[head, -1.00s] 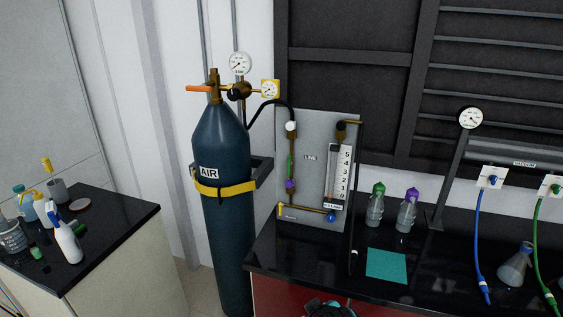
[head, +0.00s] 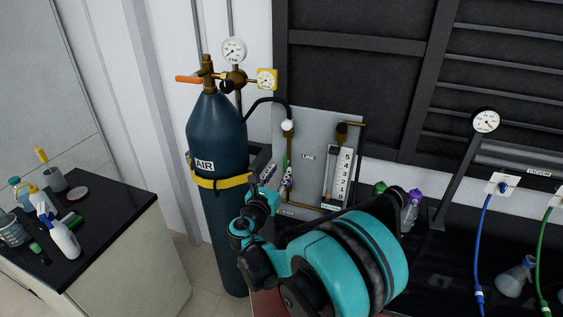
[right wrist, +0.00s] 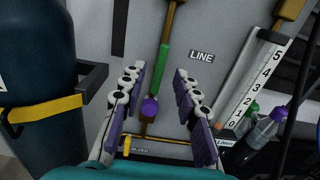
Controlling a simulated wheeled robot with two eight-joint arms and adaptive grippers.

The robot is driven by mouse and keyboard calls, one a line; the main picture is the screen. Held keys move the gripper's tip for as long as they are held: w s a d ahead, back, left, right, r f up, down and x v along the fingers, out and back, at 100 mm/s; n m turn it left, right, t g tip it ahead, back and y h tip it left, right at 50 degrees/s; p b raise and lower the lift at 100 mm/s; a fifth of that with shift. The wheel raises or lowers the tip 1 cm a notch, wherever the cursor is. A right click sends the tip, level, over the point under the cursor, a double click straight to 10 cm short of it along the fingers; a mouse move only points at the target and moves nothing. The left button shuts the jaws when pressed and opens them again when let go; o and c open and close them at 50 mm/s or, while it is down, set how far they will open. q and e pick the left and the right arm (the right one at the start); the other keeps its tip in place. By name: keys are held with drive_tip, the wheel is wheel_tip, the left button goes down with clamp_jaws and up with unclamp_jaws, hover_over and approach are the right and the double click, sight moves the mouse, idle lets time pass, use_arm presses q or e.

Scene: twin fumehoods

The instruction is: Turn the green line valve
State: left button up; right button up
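The LINE panel (head: 313,138) stands upright behind the bench. The green part also shows in the head view (head: 285,161), small and partly covered. My right gripper (head: 277,177) is in front of the panel's lower left. In the right wrist view its purple-padded fingers (right wrist: 158,73) are open and spread, one on each side of the pipe. The purple knob shows between them; I see no contact. My left gripper is not in view.
A dark blue AIR cylinder (head: 217,133) with a yellow strap stands close left of the panel. A flow gauge (head: 339,178) is on the panel's right. Capped bottles (head: 411,212) stand right of it, partly behind my arm. A cluttered side bench (head: 110,222) is at left.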

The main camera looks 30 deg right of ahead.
sight(284, 165)
drive_tip(key=shift+x, duration=2.8)
clamp_jaws()
